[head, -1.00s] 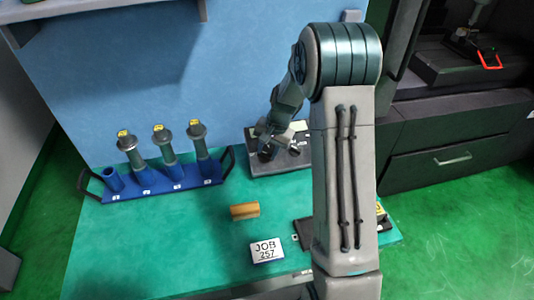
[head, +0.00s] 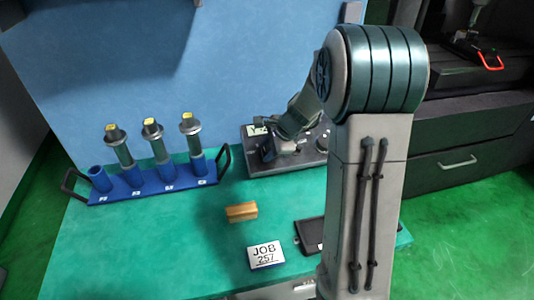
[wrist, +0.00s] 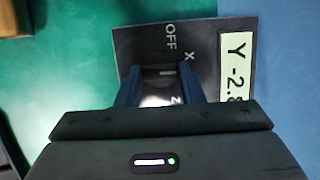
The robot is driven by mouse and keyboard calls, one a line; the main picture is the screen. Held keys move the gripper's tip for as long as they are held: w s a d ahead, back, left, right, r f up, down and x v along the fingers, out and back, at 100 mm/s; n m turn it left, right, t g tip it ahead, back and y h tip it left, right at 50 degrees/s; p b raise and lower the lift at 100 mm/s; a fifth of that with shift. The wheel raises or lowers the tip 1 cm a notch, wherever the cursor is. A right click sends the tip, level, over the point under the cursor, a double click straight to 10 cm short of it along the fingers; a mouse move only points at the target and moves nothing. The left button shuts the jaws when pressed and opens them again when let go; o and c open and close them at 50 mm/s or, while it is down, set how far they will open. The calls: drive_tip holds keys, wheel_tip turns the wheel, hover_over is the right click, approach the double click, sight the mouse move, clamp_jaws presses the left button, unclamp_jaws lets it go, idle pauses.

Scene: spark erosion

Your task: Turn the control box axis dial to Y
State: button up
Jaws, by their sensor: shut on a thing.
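The control box (head: 302,160) stands at the back of the green table, and its dark top fills the middle of the wrist view (wrist: 128,42). My gripper (wrist: 158,82) is shut on the axis dial (wrist: 160,90), with one blue finger on each side. A short light mark on the dial points right, towards the right finger. The labels OFF, X and Z show around the dial; the place between X and Z is hidden by that finger. The box's display (wrist: 236,68) reads "Y -2.8", cut off at its end. In the head view my gripper (head: 268,150) is at the box's left part.
A blue rack (head: 150,188) with several grey holders stands to the left. A wooden block (head: 242,212), a JOB 257 sign (head: 265,254) and a dark flat pad (head: 309,234) lie in front. The blue wall (head: 110,60) is close behind the box.

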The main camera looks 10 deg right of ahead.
drive_tip(key=shift+s+m+t+b, duration=0.1)
drive_tip(key=shift+m+t+b, duration=0.75)
drive_tip(key=shift+m, duration=1.15)
drive_tip(key=o, duration=1)
drive_tip(key=p+v, duration=0.1)
drive_tip(key=v, duration=1.2)
drive_tip(key=shift+s+r, duration=0.15)
drive_tip(key=shift+r, duration=0.25)
